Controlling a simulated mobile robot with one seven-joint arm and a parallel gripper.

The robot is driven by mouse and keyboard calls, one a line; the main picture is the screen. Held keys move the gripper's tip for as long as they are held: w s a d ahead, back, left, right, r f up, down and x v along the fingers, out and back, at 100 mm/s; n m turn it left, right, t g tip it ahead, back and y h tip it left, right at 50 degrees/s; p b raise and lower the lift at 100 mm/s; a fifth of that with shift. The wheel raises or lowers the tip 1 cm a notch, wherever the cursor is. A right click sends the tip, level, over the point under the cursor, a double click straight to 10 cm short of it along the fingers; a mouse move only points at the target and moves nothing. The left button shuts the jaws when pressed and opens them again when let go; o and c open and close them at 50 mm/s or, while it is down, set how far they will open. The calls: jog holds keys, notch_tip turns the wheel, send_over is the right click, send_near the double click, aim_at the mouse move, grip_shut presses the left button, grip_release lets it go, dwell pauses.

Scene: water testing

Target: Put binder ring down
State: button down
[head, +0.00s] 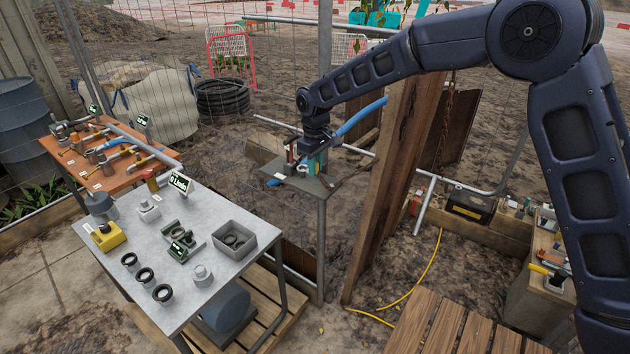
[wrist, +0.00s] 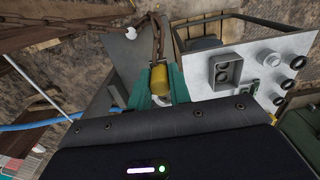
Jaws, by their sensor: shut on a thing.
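My gripper (head: 318,160) points down over a small dark grey table (head: 330,185) in the head view. In the wrist view its two teal fingers (wrist: 162,88) are shut on a short yellow rounded piece (wrist: 159,78). I take this piece as the binder ring, though no ring opening shows. A rust-brown chain (wrist: 157,35) appears right beyond it in the wrist view; I cannot tell if they are joined. A small white object (wrist: 131,32) rests on the small table. In the head view the held piece is too small to make out, and any gap to the table is unclear.
A light grey table (head: 115,270) at the front left bears several dark rings, a grey open bin (head: 233,240) and a yellow block (head: 107,237). An orange table (head: 65,165) with pipes stands behind it. A blue pipe (head: 360,117) and an upright wooden plank (head: 390,170) are close to my gripper.

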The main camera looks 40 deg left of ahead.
aim_at(315, 190)
jog(key=shift+f, duration=2.75)
jog(key=shift+f, duration=0.1)
jog(key=c, duration=1.3)
grip_release()
notch_tip(315, 190, up, 12)
jog(key=shift+r, duration=0.15)
